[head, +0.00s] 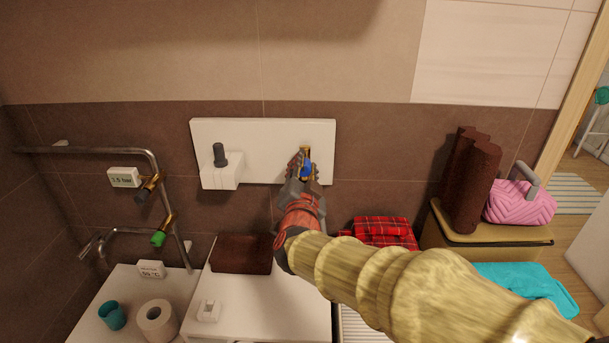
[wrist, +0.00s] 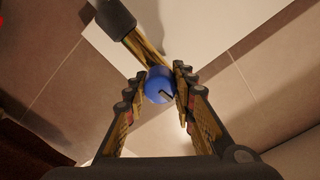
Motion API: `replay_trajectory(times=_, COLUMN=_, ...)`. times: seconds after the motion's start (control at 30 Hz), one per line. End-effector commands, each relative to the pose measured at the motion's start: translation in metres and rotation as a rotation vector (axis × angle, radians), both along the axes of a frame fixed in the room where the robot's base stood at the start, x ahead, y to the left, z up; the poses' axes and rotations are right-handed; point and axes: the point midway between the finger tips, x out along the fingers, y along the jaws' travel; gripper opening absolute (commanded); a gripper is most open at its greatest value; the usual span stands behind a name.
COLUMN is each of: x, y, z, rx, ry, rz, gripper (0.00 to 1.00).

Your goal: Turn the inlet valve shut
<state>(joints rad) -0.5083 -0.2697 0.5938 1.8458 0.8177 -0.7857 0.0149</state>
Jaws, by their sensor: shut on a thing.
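A valve with a blue handle (head: 307,168) and a brass body sits in front of the white wall panel (head: 265,140). My gripper (head: 300,162) is shut on the blue handle. In the wrist view the handle (wrist: 159,86) is between the two fingertips, with a brass stem (wrist: 146,48) behind it. A dark-handled brass valve (head: 148,188) and a green-handled valve (head: 160,236) are on the metal pipe (head: 100,150) at the left. No label naming the inlet is legible.
A white block with a dark grey knob (head: 220,154) projects from the panel, left of my gripper. Below are white cabinet tops (head: 270,300) with a paper roll (head: 157,318) and teal cup (head: 112,315). Brown rolls (head: 472,180) and a pink bag (head: 519,202) stand right.

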Motion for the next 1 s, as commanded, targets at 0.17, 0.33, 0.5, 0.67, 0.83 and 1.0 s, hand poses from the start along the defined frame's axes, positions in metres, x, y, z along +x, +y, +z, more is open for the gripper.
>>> replay_trajectory(times=0.17, x=0.0000, y=-0.0002, z=-0.0037, rx=0.080, ry=0.001, rz=0.000, gripper=0.00)
replay_trajectory(times=0.33, x=0.0001, y=-0.0001, z=-0.0028, rx=0.122, ry=-0.001, rz=0.000, gripper=0.00)
replay_trajectory(times=0.5, x=0.0001, y=-0.0003, z=-0.0021, rx=0.137, ry=-0.002, rz=0.000, gripper=0.00)
replay_trajectory(times=0.67, x=0.0001, y=-0.0002, z=-0.0018, rx=0.139, ry=-0.002, rz=0.000, gripper=0.00)
replay_trajectory(times=0.83, x=0.0000, y=-0.0002, z=-0.0018, rx=0.139, ry=-0.002, rz=0.000, gripper=0.00)
replay_trajectory(times=1.0, x=0.0000, y=-0.0003, z=-0.0016, rx=0.139, ry=-0.002, rz=0.000, gripper=0.34)
